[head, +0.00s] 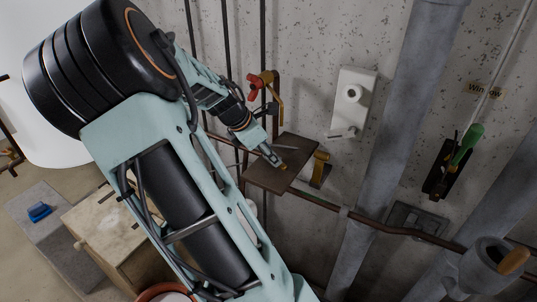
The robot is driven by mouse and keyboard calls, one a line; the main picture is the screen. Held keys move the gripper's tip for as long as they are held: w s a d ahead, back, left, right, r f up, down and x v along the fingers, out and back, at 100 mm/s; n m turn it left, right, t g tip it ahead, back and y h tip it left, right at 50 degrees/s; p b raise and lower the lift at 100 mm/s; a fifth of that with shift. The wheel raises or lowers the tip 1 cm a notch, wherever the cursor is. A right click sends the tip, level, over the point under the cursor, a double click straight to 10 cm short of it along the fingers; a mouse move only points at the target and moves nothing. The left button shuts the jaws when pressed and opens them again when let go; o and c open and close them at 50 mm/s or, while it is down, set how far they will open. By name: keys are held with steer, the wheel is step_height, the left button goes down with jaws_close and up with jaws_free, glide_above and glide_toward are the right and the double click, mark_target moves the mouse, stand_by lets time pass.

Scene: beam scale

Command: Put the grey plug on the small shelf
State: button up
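A small brown shelf (262,178) juts from the wall near the middle of the head view. My gripper (275,159) reaches down from the upper left, and its fingertips are over or on the shelf top; I cannot tell if they touch it. A small yellowish bit shows at the fingertips. The gripper is too small in view to tell whether it is open or shut, or whether it holds anything. I cannot make out a grey plug for certain anywhere.
A brass fitting (320,168) stands at the shelf's right side. A red-handled valve (261,82) and pipes are behind my gripper. A white wall box (351,100) is at the right. A wooden cabinet (105,228) and a blue object (39,211) are lower left.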

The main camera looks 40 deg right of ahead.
steer(key=shift+f, duration=0.5)
steer(key=shift+f, duration=0.15)
steer(key=o, duration=1.2)
steer(key=shift+a+r, duration=0.2)
steer(key=shift+r, duration=0.2)
steer(key=v, duration=1.1)
steer(key=shift+r+p, duration=0.25)
steer(key=shift+p, duration=0.05)
